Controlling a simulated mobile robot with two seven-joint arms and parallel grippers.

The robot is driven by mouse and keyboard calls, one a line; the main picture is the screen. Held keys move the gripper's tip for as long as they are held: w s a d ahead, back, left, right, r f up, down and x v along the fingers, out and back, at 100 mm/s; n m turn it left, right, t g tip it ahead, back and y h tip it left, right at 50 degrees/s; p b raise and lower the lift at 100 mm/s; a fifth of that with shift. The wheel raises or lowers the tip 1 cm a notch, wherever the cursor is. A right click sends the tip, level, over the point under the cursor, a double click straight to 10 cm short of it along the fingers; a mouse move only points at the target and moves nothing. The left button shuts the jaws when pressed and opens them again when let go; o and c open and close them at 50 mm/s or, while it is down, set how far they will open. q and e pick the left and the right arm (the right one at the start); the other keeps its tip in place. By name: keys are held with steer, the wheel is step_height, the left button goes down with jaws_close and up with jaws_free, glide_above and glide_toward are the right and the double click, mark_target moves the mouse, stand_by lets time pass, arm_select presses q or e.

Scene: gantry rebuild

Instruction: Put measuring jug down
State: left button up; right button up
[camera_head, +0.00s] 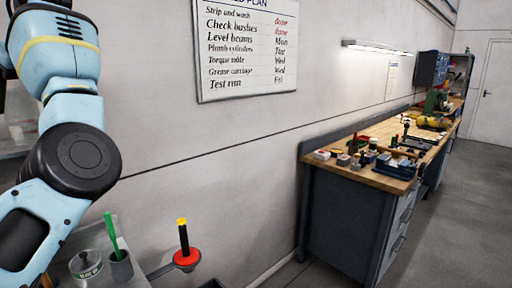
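I cannot make out a measuring jug for certain. A clear round container (86,268) with a dark printed label stands on a pale surface at the lower left; I cannot tell whether it is the jug. My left arm, light blue with a dark joint, fills the left side, but its gripper lies outside the frame. My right arm and gripper are not in view.
A wooden-topped workbench (374,180) crowded with tools stands at right, with open grey floor (455,220) beyond.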

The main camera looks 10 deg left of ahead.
arm_select(q)
steer(key=w+d+f+m+t+h, duration=0.1)
steer(key=w+d+f+m+t, duration=0.2)
steer(key=f, duration=0.7)
steer(key=w+d+f+m, duration=0.3)
steer(key=w+d+f, duration=0.25)
steer(key=f, duration=0.45)
steer(key=s+d+f+m+t+h, duration=0.1)
steer(key=s+d+f+m, duration=0.3)
steer(key=d+f, duration=0.5)
steer(key=s+d+f+m+t+h, duration=0.2)
steer(key=s+d+f+m+h, duration=0.2)
steer(key=d+f, duration=0.6)
steer(key=s+d+m, duration=0.1)
steer(key=d+m, duration=0.1)
steer(key=d, duration=0.1)
steer(key=shift+s+d+f+m+h, duration=0.15)
steer(key=shift+s+m+h, duration=0.15)
steer(key=shift+m, duration=0.1)
steer(key=shift+w, duration=0.1)
